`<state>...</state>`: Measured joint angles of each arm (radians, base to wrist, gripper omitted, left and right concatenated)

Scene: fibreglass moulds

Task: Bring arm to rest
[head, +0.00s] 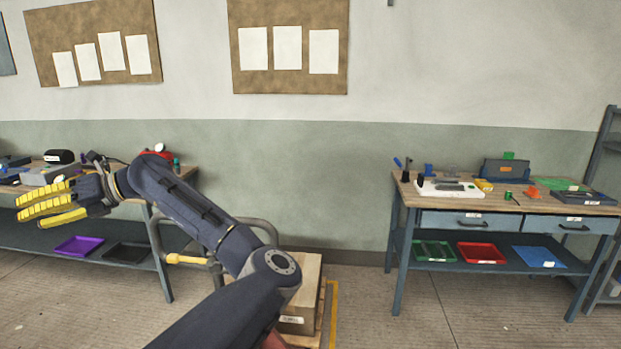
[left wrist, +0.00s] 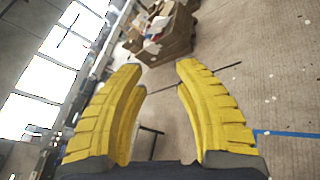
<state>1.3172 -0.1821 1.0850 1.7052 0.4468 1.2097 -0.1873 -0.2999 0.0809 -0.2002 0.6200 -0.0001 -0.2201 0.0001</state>
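My left arm (head: 185,205) reaches up from the bottom of the head view and bends over to the left. Its left gripper (head: 30,210) has yellow fingers and is held out sideways in front of the left workbench. In the left wrist view the same gripper (left wrist: 158,68) has its fingers spread apart, with nothing between them. My right gripper is in neither view.
The left workbench (head: 180,172) holds several items, partly hidden by my gripper. A right workbench (head: 440,205) holds tools and trays. A cart with a cardboard box (head: 306,290) stands behind my arm. A littered box (left wrist: 172,35) shows in the wrist view.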

